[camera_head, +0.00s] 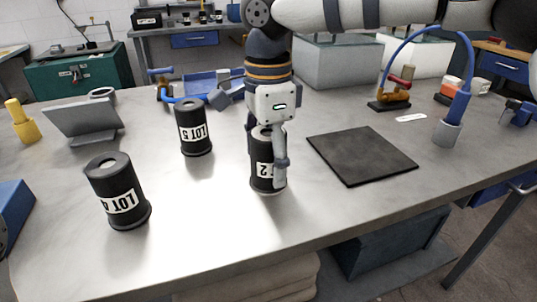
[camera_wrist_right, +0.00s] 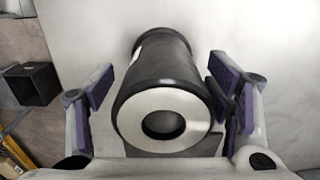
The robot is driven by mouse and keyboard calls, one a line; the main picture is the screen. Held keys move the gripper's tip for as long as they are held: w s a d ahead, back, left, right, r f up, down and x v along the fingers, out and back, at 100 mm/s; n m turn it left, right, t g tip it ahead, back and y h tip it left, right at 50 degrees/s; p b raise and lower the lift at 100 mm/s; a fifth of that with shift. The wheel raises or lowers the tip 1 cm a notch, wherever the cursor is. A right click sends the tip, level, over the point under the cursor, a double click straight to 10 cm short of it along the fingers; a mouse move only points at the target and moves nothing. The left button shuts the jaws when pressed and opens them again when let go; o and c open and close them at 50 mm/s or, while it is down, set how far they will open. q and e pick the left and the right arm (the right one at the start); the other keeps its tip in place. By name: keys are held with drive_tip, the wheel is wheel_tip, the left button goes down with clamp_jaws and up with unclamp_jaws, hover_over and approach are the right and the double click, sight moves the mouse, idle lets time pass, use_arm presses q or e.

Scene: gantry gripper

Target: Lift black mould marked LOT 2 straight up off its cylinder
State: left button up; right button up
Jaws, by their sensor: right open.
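The black mould marked LOT 2 (camera_head: 262,183) stands upright on the metal table. A gap shows at the left pad; the right pad is closer, and contact there cannot be told. The cylinder cannot be told apart from the mould. My left gripper is not in view.
Black mould LOT 4 (camera_head: 118,190) stands at front left and LOT 5 (camera_head: 194,130) behind left. A dark square mat (camera_head: 361,154) lies bare to the right. A grey tilted stand (camera_head: 84,118) is far left. A blue hose fixture (camera_head: 447,131) stands right.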

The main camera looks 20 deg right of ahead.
drive_tip(key=shift+w+f, duration=0.15)
drive_tip(key=shift+f, duration=0.6)
drive_tip(key=c, duration=1.2)
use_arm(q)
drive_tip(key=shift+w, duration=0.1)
use_arm(e)
wheel_tip(320, 180, up, 10)
drive_tip(key=shift+r, duration=0.1)
drive_tip(key=shift+r+p, duration=0.3)
drive_tip(key=shift+r, duration=0.5)
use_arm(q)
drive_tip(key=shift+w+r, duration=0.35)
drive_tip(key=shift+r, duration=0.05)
use_arm(e)
drive_tip(key=shift+f, duration=0.1)
